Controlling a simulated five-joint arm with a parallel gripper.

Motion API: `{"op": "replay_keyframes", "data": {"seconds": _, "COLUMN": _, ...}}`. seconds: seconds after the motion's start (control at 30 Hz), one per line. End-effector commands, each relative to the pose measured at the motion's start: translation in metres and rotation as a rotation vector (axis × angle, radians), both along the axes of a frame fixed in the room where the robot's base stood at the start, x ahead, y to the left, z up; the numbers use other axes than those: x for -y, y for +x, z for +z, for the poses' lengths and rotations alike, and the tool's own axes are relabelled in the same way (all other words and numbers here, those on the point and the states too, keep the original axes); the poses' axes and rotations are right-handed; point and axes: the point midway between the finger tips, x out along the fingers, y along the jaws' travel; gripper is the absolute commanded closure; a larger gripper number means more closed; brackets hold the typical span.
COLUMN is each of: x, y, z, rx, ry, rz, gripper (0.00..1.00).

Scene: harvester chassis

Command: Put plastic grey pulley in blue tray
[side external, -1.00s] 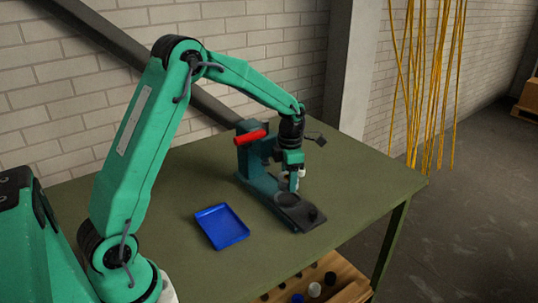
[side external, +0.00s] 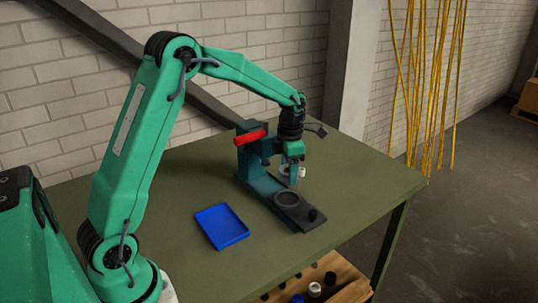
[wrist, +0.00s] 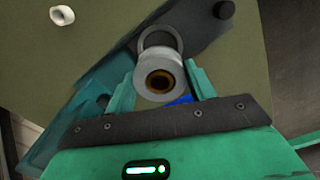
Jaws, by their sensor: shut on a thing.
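The grey pulley (wrist: 158,66) is a round, light grey part with a brown-rimmed bore. In the wrist view it sits between the two green fingers of my gripper (wrist: 161,84), which is shut on it. In the side view my gripper (side external: 292,180) is above the teal fixture, and the pulley (side external: 284,171) is partly hidden by the fingers. The blue tray (side external: 221,226) lies flat on the table, left of the fixture, and looks empty. A small blue patch (wrist: 181,101) shows behind the pulley in the wrist view.
The teal press-like fixture (side external: 257,182) has a red handle (side external: 250,137) and a dark base plate with a ring (side external: 287,199) and black knob (side external: 314,215). A small white part (wrist: 62,15) lies beside it. Open table separates fixture and tray. A wooden crate (side external: 340,275) stands below.

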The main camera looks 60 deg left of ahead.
Motion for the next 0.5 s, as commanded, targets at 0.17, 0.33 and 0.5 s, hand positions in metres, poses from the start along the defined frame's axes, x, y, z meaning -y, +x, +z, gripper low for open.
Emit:
{"op": "replay_keyframes", "data": {"seconds": 0.17, "x": 0.0, "y": 0.001, "z": 0.023, "rx": 0.005, "ry": 0.001, "rz": 0.0, "gripper": 0.66}}
{"op": "replay_keyframes", "data": {"seconds": 0.33, "x": 0.0, "y": 0.001, "z": 0.046, "rx": 0.005, "ry": 0.001, "rz": 0.0, "gripper": 0.66}}
{"op": "replay_keyframes", "data": {"seconds": 0.5, "x": 0.002, "y": -0.003, "z": 0.065, "rx": 0.002, "ry": 0.0, "rz": 0.001, "gripper": 0.66}}
